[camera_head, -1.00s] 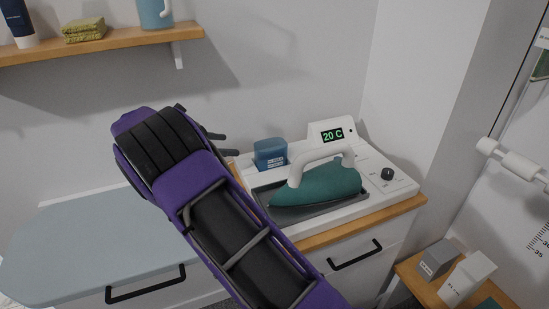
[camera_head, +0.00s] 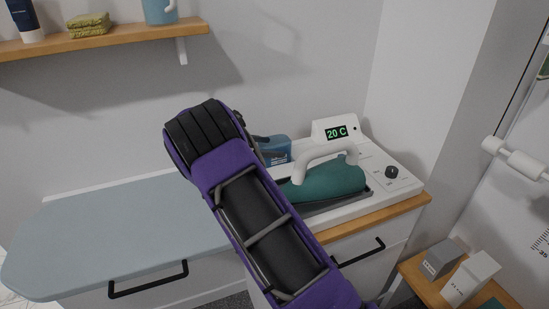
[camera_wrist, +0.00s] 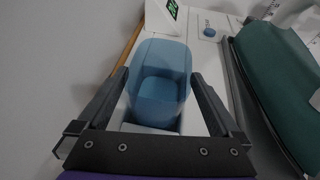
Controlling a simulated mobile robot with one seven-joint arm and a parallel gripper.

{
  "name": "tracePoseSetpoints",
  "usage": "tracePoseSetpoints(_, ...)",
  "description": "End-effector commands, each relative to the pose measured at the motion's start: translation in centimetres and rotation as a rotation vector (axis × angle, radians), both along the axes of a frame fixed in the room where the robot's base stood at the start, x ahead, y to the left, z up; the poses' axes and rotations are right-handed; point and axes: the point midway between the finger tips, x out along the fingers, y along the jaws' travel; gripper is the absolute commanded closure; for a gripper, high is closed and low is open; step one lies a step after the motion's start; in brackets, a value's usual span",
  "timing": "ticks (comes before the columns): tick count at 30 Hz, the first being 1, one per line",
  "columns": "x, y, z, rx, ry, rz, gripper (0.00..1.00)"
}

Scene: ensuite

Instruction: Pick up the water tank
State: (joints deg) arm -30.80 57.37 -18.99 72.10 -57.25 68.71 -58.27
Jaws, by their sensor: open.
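The water tank is a blue translucent box (camera_wrist: 160,75) standing in the white ironing station. It also shows in the head view (camera_head: 276,150), partly hidden behind my arm. In the wrist view my gripper (camera_wrist: 158,85) is open, with one dark finger on each side of the tank. The left finger looks close to the tank's side; I cannot tell whether either finger touches it. In the head view the fingers are mostly hidden behind my purple and black arm.
A teal iron (camera_head: 328,180) with a white handle rests right of the tank. The station's display (camera_head: 335,131) reads 20 C. A grey-blue ironing board (camera_head: 120,230) lies left. A wooden shelf (camera_head: 110,40) hangs above on the wall. Small boxes (camera_head: 470,278) stand at lower right.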

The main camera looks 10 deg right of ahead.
Motion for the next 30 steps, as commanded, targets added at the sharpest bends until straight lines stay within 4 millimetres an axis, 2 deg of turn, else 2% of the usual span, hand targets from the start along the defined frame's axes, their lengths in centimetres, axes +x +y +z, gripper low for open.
tracePoseSetpoints(2,0.3,-1.3,-0.7,-0.001,0.001,-0.003,0.00)
tracePoseSetpoints(5,0.6,-2.2,-1.0,0.000,-0.001,-0.001,0.00)
tracePoseSetpoints(12,0.7,-2.3,-1.1,0.000,-0.001,0.001,0.02)
tracePoseSetpoints(25,0.7,-2.3,-1.1,0.000,-0.001,0.000,0.79)
tracePoseSetpoints(30,0.7,-2.3,-1.0,0.000,-0.002,0.000,0.79)
